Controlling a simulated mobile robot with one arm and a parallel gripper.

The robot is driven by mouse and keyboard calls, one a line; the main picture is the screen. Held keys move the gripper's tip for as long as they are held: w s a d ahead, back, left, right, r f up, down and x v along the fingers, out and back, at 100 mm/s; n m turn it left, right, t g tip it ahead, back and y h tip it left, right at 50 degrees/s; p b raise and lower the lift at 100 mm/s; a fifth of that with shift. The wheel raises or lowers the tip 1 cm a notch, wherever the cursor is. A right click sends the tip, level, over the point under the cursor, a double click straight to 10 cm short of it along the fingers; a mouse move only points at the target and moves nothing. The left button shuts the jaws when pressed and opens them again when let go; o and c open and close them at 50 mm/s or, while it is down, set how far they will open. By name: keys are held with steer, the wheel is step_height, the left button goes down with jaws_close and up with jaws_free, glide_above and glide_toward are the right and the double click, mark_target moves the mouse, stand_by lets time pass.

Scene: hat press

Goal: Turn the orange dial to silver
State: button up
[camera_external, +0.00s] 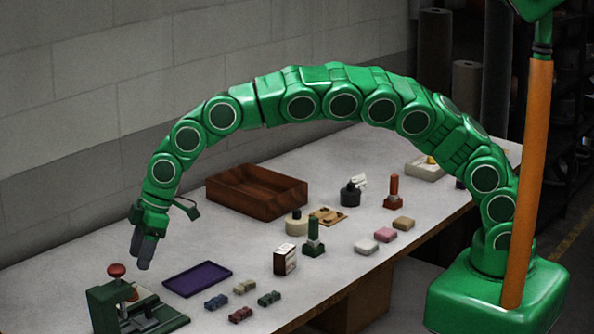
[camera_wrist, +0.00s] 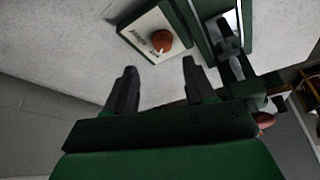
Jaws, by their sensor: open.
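The orange dial (camera_wrist: 162,41) sits on a cream plate (camera_wrist: 146,24) beside the green press (camera_wrist: 205,28) in the wrist view. Dark lettering shows on the plate beside the dial, too small to read, and I cannot tell which mark the dial points to. In the external view, the press (camera_external: 104,304) stands at the lower left, and the plate is partly hidden behind it. My gripper (camera_external: 141,254) hangs above and slightly right of the press, fingers pointing down. In the wrist view, my gripper (camera_wrist: 159,64) is open and empty. The dial appears just beyond the fingertips, roughly between them.
The press's red knob (camera_external: 117,270) rises left of my fingers. A brown wooden tray (camera_external: 256,191), stamps and ink pads stand farther back. A wall runs along the table's far side.

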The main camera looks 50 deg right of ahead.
steer(key=shift+a+x, duration=0.2)
steer(key=shift+x, duration=3.85)
steer(key=shift+s, duration=0.15)
jaws_close()
